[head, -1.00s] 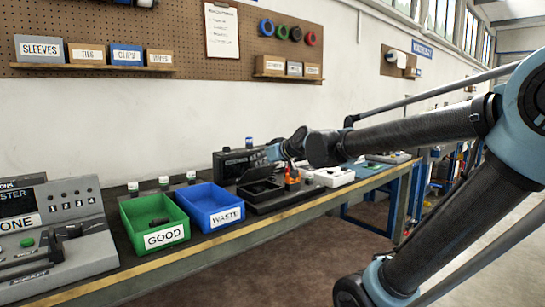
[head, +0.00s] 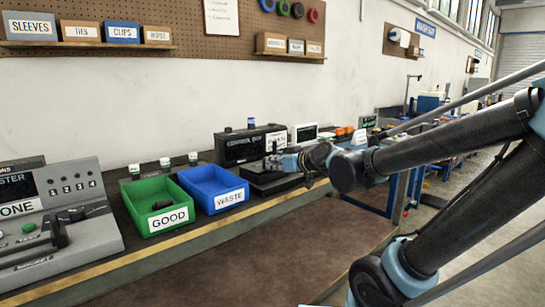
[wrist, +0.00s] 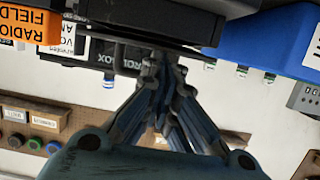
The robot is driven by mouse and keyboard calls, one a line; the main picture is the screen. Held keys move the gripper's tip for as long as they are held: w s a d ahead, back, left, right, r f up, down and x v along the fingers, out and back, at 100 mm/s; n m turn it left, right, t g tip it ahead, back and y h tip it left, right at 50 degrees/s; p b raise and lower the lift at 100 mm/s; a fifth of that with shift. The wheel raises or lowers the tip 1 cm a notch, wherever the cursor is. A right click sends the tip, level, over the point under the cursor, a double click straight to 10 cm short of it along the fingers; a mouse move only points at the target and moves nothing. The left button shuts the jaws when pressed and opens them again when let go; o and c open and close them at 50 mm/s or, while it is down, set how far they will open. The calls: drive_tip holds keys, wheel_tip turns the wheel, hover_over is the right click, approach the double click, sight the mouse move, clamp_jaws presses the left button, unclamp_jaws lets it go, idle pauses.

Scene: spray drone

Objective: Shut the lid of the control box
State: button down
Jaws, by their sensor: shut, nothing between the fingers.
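The black control box (head: 238,149), with its name in pale letters on an upright face, stands at the back of the bench. In front of it is a low, dark, flat-topped part (head: 262,186). Whether its lid lies fully down cannot be told. My gripper (head: 275,163) is shut and empty, just over the back of this low part and in front of the lettered face. In the wrist view, my gripper's fingertips (wrist: 160,62) are together near a thin dark edge. Part of the lettered face (wrist: 125,58) shows behind them. Contact cannot be told.
A blue WASTE bin (head: 213,188) and a green GOOD bin (head: 155,205) stand left of the low part. A grey tester (head: 60,215) is at far left. White and orange items (head: 340,133) stand to the right. The floor in front of the bench is clear.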

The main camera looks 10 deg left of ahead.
drive_tip(key=shift+s+d+f, duration=0.15)
drive_tip(key=shift+f, duration=1.05)
drive_tip(key=shift+r, duration=0.15)
drive_tip(key=shift+r, duration=1.6)
drive_tip(key=shift+s+d+r, duration=0.1)
drive_tip(key=shift+d, duration=0.25)
drive_tip(key=s+d+f+m+g+h, duration=0.2)
drive_tip(key=s+d+f, duration=0.4)
drive_tip(key=d, duration=0.4)
drive_tip(key=s+d+f+m+g+h, duration=0.3)
drive_tip(key=s+d+f+m+h, duration=0.1)
drive_tip(key=d+f, duration=0.4)
drive_tip(key=s+d+f+m+g+h, duration=0.2)
drive_tip(key=s+d+f, duration=0.5)
drive_tip(key=d, duration=0.5)
drive_tip(key=m+h, duration=0.1)
drive_tip(key=h, duration=0.1)
drive_tip(key=shift+s+m+g+h, duration=0.3)
drive_tip(key=shift+s+h, duration=0.1)
